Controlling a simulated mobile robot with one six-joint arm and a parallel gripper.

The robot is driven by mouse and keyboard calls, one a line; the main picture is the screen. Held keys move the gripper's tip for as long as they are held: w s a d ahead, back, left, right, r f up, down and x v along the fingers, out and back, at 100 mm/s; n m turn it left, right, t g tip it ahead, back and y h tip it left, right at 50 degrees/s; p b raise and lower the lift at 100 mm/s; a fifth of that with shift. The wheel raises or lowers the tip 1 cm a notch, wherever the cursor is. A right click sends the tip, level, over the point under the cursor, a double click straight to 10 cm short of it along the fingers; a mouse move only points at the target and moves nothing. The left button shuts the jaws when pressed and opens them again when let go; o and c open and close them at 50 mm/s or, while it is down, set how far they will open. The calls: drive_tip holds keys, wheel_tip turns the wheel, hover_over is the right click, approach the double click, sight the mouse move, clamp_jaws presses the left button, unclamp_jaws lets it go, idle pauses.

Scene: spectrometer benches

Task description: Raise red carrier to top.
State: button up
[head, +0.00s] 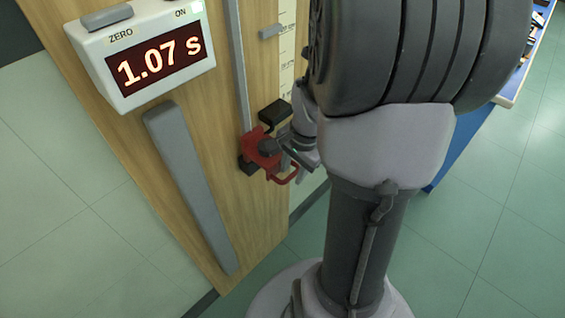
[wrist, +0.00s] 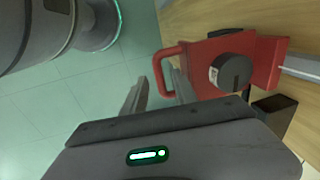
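The red carrier (head: 258,150) sits low on a vertical metal rail (head: 240,70) fixed to a wooden board. It has a dark round knob (wrist: 231,72) and a red loop handle (head: 285,177) on its side. The carrier (wrist: 265,62) and its handle (wrist: 158,72) also show in the wrist view. My gripper (head: 300,157) is right beside the carrier. In the wrist view its fingers (wrist: 160,90) are apart, with the handle's outer bar showing between their tips. I cannot tell whether they touch it.
A timer box (head: 145,50) reading 1.07 s is on the board (head: 215,130) at upper left. A grey bar (head: 190,190) lies below it. A black block (head: 275,115) is just above the carrier, and a scale (head: 287,50) runs up the right. Green floor lies around.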

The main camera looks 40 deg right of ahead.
drive_tip(key=shift+f, duration=0.15)
clamp_jaws()
idle(1.4)
